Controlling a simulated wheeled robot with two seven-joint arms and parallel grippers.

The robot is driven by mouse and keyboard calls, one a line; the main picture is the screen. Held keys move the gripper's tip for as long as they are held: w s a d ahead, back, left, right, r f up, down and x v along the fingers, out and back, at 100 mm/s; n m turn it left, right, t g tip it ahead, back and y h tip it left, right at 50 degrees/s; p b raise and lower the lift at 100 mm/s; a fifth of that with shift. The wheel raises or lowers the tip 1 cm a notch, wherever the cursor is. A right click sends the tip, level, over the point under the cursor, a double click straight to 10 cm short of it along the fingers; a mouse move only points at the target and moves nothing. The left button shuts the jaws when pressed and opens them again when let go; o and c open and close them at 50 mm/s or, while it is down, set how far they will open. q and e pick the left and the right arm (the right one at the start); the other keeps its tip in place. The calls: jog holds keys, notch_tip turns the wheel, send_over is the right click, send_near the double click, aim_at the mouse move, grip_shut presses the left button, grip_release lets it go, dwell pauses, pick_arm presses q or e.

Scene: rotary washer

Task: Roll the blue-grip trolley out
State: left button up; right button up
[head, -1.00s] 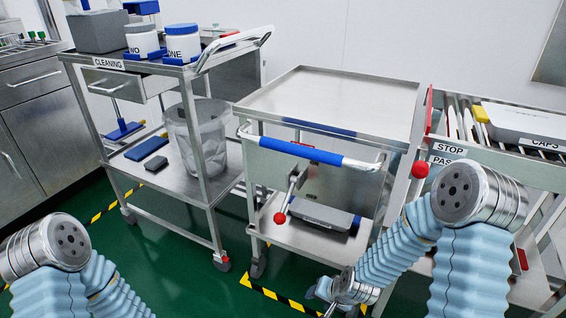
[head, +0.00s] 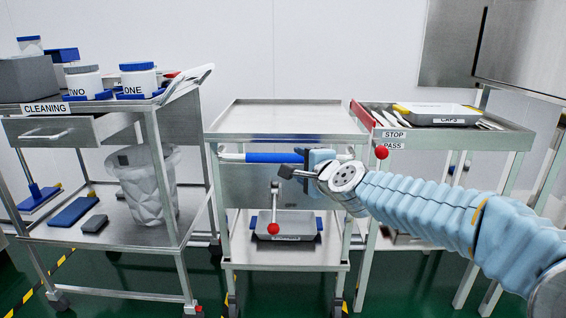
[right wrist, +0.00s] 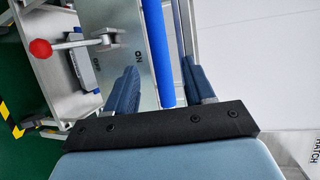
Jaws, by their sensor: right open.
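The trolley (head: 285,138) stands in the middle of the head view, with a bare steel top. Its handle bar with the blue grip (head: 262,157) runs across the front, below the top. My right gripper (head: 300,168) is at the right part of this bar and hides some of it. In the right wrist view, its fingers (right wrist: 160,88) are apart, and the blue grip (right wrist: 158,45) shows between them. I cannot tell whether the fingers touch it. My left gripper is not in view.
A red-knobbed lever (head: 273,228) hangs at the trolley's front, before a grey box (head: 287,226) on the lower shelf. The cleaning cart (head: 180,115) stands close on the left. The stop/pass rack (head: 460,140) stands close on the right, with a red ball (head: 381,152).

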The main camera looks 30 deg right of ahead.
aim_at(291, 159)
jog(key=x, duration=0.9)
jog(key=shift+w+f+b, duration=0.1)
jog(key=shift+w+b, duration=0.2)
jog(key=shift+w, duration=0.1)
grip_shut()
